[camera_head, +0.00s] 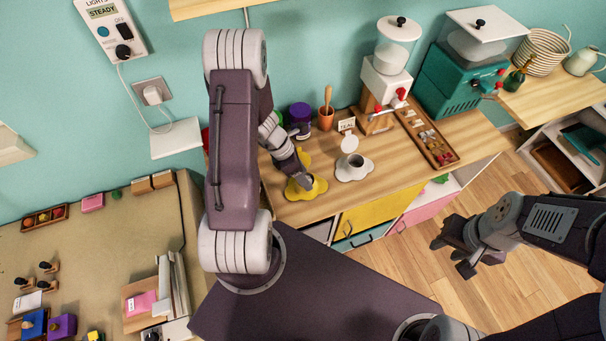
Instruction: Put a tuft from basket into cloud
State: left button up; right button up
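A yellow cloud-shaped piece (320,185) lies on the wooden counter, and a white cloud-shaped piece (343,175) with a small grey cup lies to its right. My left gripper (304,183) reaches down over the yellow piece and hides part of it. I cannot tell whether its fingers are apart or hold anything. My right gripper (451,256) hangs over the floor to the right of the counter, fingers apart and empty. A pale coiled basket (543,50) stands on the shelf at the top right. No tuft can be made out in it.
A purple jar (300,116), an orange pot (326,119) and a TEAL sign (346,125) stand behind the clouds. A red-handled dispenser (385,82), a wooden tray (453,159) of small pieces and a teal machine (455,82) are to the right. The floor near my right gripper is clear.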

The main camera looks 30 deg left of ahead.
pick_arm(q)
jog(key=shift+a+f, duration=0.1)
dwell(0.3)
jog(key=p+v, duration=0.2)
jog(key=v, duration=0.7)
dwell(0.4)
